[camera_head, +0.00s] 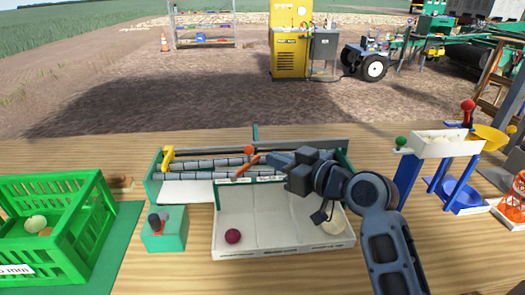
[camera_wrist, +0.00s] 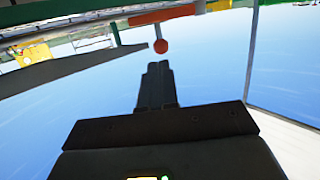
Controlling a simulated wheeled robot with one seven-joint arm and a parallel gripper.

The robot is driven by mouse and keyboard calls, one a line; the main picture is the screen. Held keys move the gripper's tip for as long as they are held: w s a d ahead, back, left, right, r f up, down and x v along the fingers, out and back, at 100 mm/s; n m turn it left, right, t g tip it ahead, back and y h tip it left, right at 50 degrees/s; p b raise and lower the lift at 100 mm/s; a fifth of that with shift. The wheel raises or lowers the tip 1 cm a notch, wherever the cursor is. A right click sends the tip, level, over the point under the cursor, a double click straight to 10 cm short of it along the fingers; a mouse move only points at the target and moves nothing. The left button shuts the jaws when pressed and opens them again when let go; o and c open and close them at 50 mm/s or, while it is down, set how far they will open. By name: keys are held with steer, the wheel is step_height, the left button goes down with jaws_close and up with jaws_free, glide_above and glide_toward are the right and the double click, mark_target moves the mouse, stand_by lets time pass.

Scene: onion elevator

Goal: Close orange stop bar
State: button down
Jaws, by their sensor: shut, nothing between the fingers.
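The orange stop bar (camera_head: 245,167) is a short slanted bar at the right end of the roller conveyor (camera_head: 208,169), with a round orange knob (camera_head: 248,150) beside it. My gripper (camera_head: 268,158) reaches in from the right with its tips close to the bar. In the wrist view the bar (camera_wrist: 162,14) crosses the top, and its knob (camera_wrist: 161,46) hangs just beyond the tips of my gripper (camera_wrist: 158,66). The fingers are together and empty. I cannot tell whether they touch the knob.
A white tray (camera_head: 268,251) below the conveyor holds a dark red onion (camera_head: 233,236) and a pale onion (camera_head: 334,227). A green box with a lever (camera_head: 164,234) stands left of it. A green crate (camera_head: 75,240) is far left. A white chute (camera_head: 440,146) on blue legs stands right.

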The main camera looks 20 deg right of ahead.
mark_target(253, 147)
steer(key=shift+p+x, duration=0.45)
steer(key=shift+x, duration=2.2)
steer(key=shift+w+f+y+b, duration=0.1)
steer(key=shift+y+b, duration=0.2)
steer(key=shift+b, duration=0.25)
steer(key=n+g+y+b, duration=0.1)
steer(key=b, duration=0.2)
steer(key=w+n+y+b, duration=0.1)
steer(key=b, duration=0.2)
steer(key=shift+w+f+n+g+y, duration=0.25)
steer(key=shift+n+g+y, duration=0.15)
steer(key=y+b, duration=0.1)
steer(key=w+n+g+b, duration=0.1)
steer(key=shift+a+r+n+y+b, duration=0.2)
steer(key=shift+n+y+b, duration=0.1)
steer(key=shift+y+b, duration=0.1)
steer(key=shift+w+a+r+b, duration=0.1)
steer(key=shift+w+a+b, duration=0.1)
steer(key=shift+w+b, duration=0.35)
steer(key=shift+w, duration=0.1)
